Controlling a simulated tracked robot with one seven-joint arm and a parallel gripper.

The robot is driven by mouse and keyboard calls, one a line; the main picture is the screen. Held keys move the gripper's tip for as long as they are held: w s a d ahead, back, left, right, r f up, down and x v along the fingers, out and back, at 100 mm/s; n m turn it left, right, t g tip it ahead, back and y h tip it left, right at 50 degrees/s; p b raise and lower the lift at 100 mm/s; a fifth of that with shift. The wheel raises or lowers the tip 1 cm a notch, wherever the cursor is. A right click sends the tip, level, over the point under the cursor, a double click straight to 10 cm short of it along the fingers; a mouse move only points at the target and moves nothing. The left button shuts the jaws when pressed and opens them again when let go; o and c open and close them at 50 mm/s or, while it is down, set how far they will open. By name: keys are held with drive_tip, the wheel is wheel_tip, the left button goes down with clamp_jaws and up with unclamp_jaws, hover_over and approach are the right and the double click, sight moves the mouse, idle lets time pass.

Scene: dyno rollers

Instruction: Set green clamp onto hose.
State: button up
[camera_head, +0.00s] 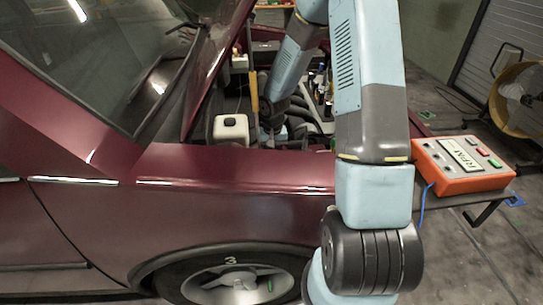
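My arm reaches over the dark red fender into the open engine bay of the car. My gripper is not visible; the far end of my arm goes down among the engine parts and is hidden there. Dark curved hoses (303,112) show in the engine bay beside my arm. I cannot tell which one is the task's hose. I cannot make out a green clamp for sure. Small green specks show at the fender edge behind my arm and on the front wheel, too small to identify.
A white reservoir with a black cap (231,130) stands in the bay near the fender (230,190). An orange control box (462,165) sits on a stand at right, with a blue cable. A large fan (520,98) stands farther back. Floor at lower right is clear.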

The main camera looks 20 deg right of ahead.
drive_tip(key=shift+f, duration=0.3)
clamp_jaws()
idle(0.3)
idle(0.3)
